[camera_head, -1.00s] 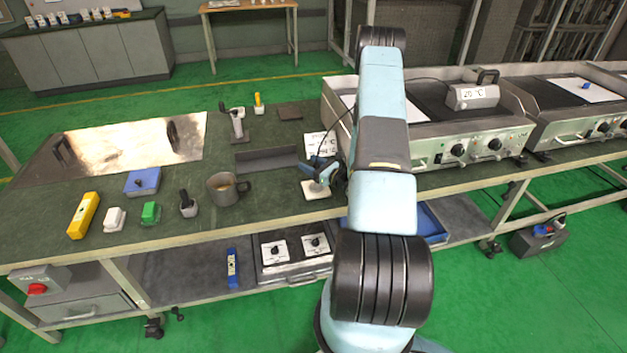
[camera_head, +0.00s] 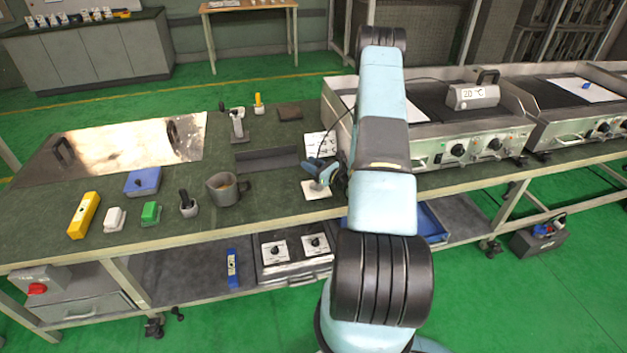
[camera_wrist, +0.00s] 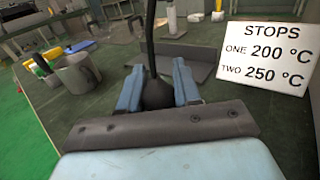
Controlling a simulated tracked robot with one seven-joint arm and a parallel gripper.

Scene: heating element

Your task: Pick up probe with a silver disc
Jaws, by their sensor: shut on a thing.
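My gripper (camera_wrist: 157,82) has its two light-blue fingers closed around a dark rounded handle (camera_wrist: 157,97) in the wrist view. A black cable or stem (camera_wrist: 150,38) runs up from that handle. I take it for the probe, but no silver disc shows; its far end is hidden. In the head view my gripper (camera_head: 318,169) is low over a small white square pad (camera_head: 317,191) near the bench's front edge. I cannot tell whether the held thing touches the pad.
A sign reading STOPS, ONE 200 °C, TWO 250 °C (camera_wrist: 268,57) stands close by. Hotplate units (camera_head: 455,145) stand to the right. Yellow, white and green blocks line the front left.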

